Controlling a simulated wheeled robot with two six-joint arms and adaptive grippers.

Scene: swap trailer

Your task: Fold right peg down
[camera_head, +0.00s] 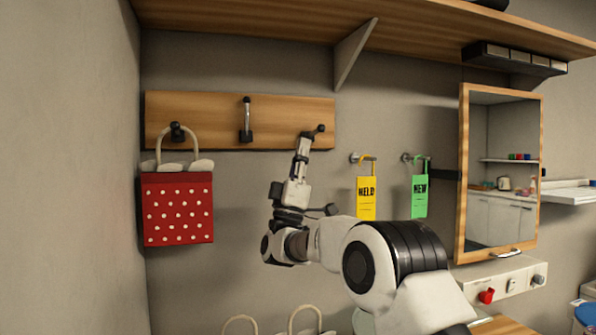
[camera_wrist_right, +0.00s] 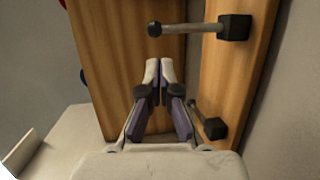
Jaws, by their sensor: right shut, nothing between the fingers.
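The wooden peg board (camera_head: 285,108) is on the back wall. The right peg shows as a dark knob (camera_head: 320,128) near the board's right end, partly hidden by my right gripper (camera_head: 306,139). That gripper points up at the peg, with its fingers together and empty. In the right wrist view the closed fingertips (camera_wrist_right: 160,70) lie between two ball-ended pegs, an upper one (camera_wrist_right: 200,32) and a lower one (camera_wrist_right: 208,120). I cannot tell whether the fingers touch a peg. The middle peg (camera_head: 246,120) stands upright. My left gripper is out of view.
A red dotted bag (camera_head: 178,209) hangs from the left peg. A yellow tag (camera_head: 366,198) and a green tag (camera_head: 419,197) hang on hooks to the right. A framed mirror (camera_head: 502,170) is farther right. A wooden shelf (camera_head: 270,20) runs above.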

